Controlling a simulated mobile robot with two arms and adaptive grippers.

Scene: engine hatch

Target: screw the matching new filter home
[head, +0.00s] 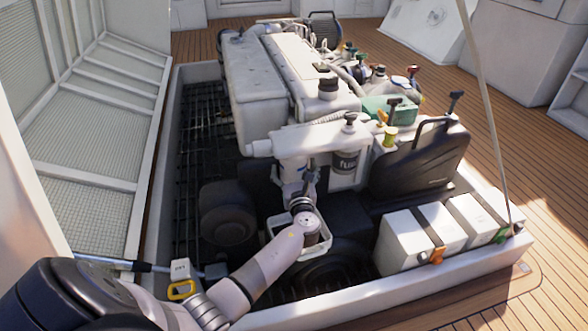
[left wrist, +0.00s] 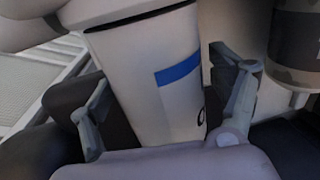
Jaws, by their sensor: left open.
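A white filter with a blue band (left wrist: 160,100) stands slightly tilted in the left wrist view. In the head view the white filter (head: 292,167) is partly hidden by my left gripper (head: 302,186). The fingers of my left gripper (left wrist: 160,92) are open, one on each side of the filter, with visible gaps. A dark line shows along the filter's top rim, just under a pale engine part; I cannot tell whether it is seated. A fuel filter with a dark label (head: 345,162) hangs to the right. My right gripper is not in view.
A white tray (head: 324,250) lies below my left wrist, partly hidden by it. The engine (head: 262,85) fills the hatch. A black jerrycan (head: 425,160) and white battery boxes (head: 405,243) stand to the right. The grating at left (head: 197,130) is clear.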

